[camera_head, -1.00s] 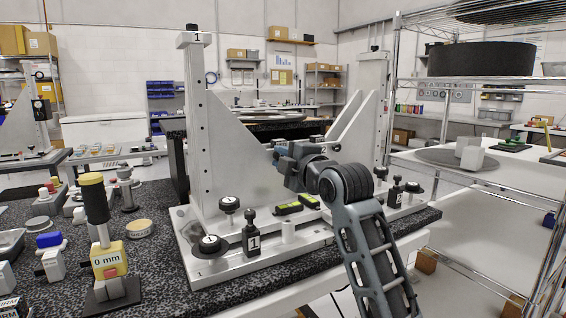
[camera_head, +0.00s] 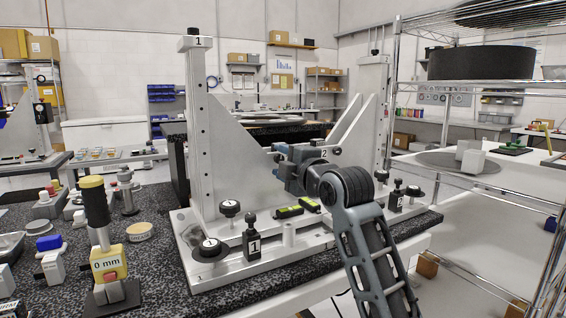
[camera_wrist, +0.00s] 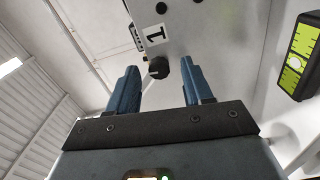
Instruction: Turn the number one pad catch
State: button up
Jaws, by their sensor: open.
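The mirror fixture (camera_head: 215,165) stands on a dark speckled bench, its left post marked 1 at the top. A black block marked 1 (camera_head: 252,240) with a black knob sits at the base front. I cannot tell which is the pad catch. My gripper (camera_head: 279,154) is in front of the fixture's sloping plate, above the base. In the wrist view my gripper (camera_wrist: 158,78) is open. A black knob (camera_wrist: 158,67) shows between its fingers, below a plate marked 1 (camera_wrist: 154,33); contact is unclear.
A yellow-green level (camera_head: 297,208) lies on the base; it also shows in the wrist view (camera_wrist: 302,58). A yellow block marked 0 mm (camera_head: 106,264) stands at the bench's left. A wire shelf rack (camera_head: 480,110) stands at right.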

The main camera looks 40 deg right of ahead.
jog(key=v, duration=0.8)
dwell(0.6)
